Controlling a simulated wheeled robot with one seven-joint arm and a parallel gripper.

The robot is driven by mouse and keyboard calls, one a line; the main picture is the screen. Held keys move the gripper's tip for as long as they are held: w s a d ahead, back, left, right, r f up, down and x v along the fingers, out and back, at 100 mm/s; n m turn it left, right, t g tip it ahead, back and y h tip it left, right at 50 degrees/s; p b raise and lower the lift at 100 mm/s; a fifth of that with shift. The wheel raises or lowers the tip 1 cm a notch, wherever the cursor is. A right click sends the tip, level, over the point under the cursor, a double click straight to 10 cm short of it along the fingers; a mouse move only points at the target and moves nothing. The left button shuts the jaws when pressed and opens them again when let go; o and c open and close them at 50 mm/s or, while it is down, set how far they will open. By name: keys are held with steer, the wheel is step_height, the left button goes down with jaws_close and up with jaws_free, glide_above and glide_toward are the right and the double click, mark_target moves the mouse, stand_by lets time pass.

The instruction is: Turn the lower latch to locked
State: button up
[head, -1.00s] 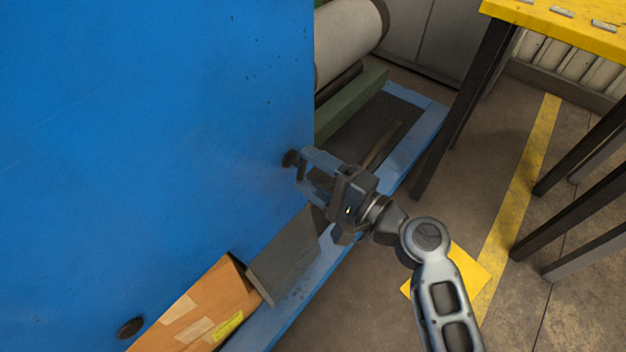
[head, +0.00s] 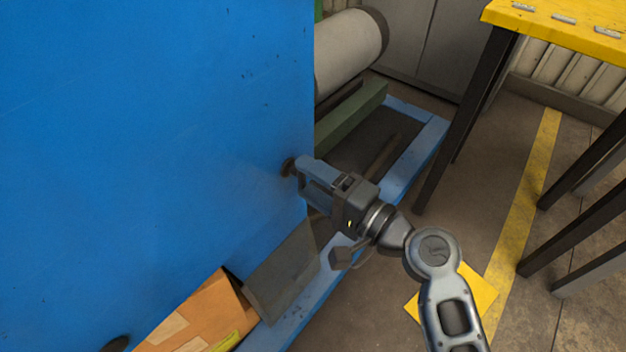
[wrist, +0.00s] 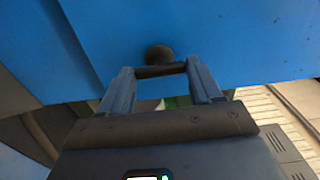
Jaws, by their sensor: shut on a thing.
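The latch is a small dark round knob (head: 288,167) with a short dark bar, set on the blue panel (head: 150,130) close to its right edge. In the wrist view the latch's round base (wrist: 158,54) sits against the blue face. My gripper (head: 301,168) reaches it from the right. Its two fingers (wrist: 159,70) are at either end of the dark bar and are shut on it. In the head view my fingers hide most of the bar, so its exact angle there is hard to tell.
Another dark round piece (head: 116,344) shows at the lower left of the panel. An orange-brown box (head: 200,312) and a dark grey block (head: 283,275) are below my gripper.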

steer(key=o, duration=1.1)
steer(key=shift+c, duration=0.2)
steer(key=p+v, duration=0.1)
steer(key=v, duration=0.6)
steer(key=shift+s+d, duration=0.25)
steer(key=shift+d, duration=0.05)
steer(key=shift+f, duration=0.1)
